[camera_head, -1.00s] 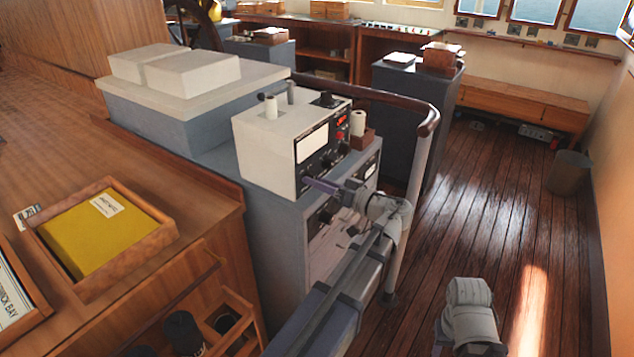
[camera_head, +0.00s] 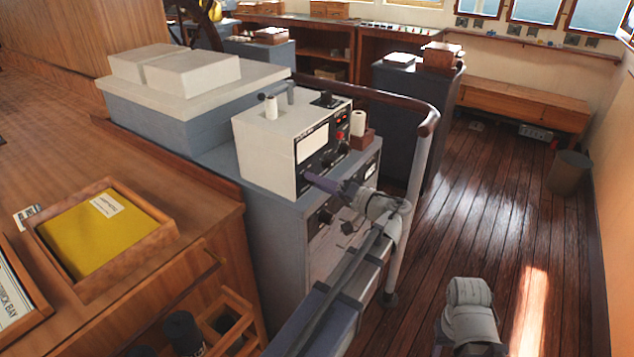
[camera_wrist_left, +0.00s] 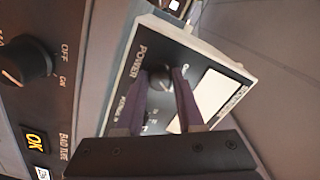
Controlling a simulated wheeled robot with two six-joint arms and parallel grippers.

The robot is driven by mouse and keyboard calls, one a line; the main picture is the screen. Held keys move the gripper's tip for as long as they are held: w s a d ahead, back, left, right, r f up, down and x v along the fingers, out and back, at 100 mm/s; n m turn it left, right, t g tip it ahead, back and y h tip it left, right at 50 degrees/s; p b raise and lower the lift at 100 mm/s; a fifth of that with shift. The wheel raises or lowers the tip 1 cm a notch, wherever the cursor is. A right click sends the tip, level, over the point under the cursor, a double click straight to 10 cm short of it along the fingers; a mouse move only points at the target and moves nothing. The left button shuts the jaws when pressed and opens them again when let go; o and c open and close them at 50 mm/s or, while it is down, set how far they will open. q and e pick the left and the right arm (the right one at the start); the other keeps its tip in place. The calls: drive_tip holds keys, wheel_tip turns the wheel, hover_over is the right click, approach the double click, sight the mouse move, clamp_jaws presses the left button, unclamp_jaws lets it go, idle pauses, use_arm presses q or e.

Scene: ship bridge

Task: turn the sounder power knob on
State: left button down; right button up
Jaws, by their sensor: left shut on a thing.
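The sounder (camera_head: 268,152) is a white box with a black front panel, standing on a grey console. My left gripper (camera_head: 308,178) reaches the panel's lower near corner from the right. In the left wrist view, the dark power knob (camera_wrist_left: 160,80), beside the word POWER, sits between the two purple fingers of my left gripper (camera_wrist_left: 162,88). The fingers are shut on it. The knob is partly hidden by the fingers, and its pointer position is hard to read. In the head view the gripper hides this knob. My right gripper is out of view.
A dark handrail (camera_head: 428,122) curves behind the sounder. A wooden counter with a yellow book (camera_head: 95,235) lies to the left. The floor at right is mostly clear.

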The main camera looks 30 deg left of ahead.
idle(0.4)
use_arm(q)
drive_tip(key=c, duration=0.5)
unclamp_jaws()
drive_tip(key=d, duration=0.7)
drive_tip(key=shift+s+d, duration=0.3)
drive_tip(key=shift+d, duration=0.1)
